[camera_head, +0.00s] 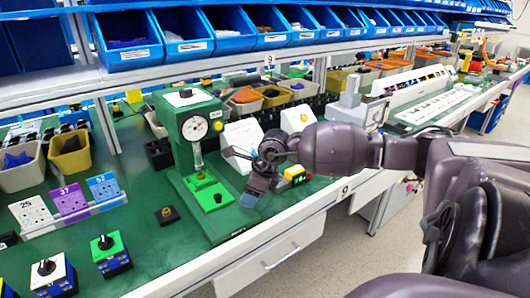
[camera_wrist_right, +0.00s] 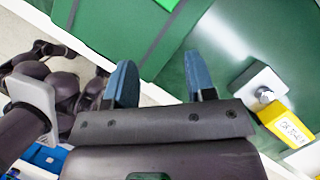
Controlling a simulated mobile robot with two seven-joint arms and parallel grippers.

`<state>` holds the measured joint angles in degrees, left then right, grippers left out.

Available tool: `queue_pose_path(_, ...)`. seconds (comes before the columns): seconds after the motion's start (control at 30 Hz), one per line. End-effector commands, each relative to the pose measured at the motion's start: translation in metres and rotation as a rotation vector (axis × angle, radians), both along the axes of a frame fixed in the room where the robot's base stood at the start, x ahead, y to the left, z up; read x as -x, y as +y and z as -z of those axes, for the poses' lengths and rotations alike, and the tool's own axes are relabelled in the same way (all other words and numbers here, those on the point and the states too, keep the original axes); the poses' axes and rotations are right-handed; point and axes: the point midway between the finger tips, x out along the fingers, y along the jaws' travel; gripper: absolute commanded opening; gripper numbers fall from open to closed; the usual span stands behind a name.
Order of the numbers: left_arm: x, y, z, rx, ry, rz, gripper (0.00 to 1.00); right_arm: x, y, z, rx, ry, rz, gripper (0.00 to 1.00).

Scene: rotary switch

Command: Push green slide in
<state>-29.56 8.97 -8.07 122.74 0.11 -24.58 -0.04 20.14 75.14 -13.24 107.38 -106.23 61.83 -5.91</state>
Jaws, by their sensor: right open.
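A bright green corner (camera_wrist_right: 168,4), likely part of the slide, shows at the top edge of the wrist view. My right gripper (camera_head: 252,194) points down just right of the stand's base, apart from the slide. In the wrist view its two blue fingers (camera_wrist_right: 160,78) are spread, with nothing between them. The base (camera_wrist_right: 118,30) lies beyond the fingertips. My left gripper is not in view.
A yellow-and-black box (camera_head: 295,174) stands right of my right gripper, and white sloped panels (camera_head: 242,140) stand behind it. Numbered cards (camera_head: 70,200) and switch blocks (camera_head: 110,252) are at left. The table's front edge runs close below the gripper.

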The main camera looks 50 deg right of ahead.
Motion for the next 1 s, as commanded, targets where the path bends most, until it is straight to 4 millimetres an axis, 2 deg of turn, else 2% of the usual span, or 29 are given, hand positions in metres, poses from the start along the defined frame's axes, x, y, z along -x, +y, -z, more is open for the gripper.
queue_pose_path(0.13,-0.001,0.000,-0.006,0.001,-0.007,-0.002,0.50,0.015,-0.009,-0.002,0.000,-0.001,0.002,0.50)
queue_pose_path(0.33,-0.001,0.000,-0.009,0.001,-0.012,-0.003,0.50,0.025,-0.015,-0.001,0.000,-0.001,0.000,0.50)
queue_pose_path(1.0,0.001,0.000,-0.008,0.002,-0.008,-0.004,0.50,0.027,-0.017,0.000,0.000,0.000,0.001,0.50)
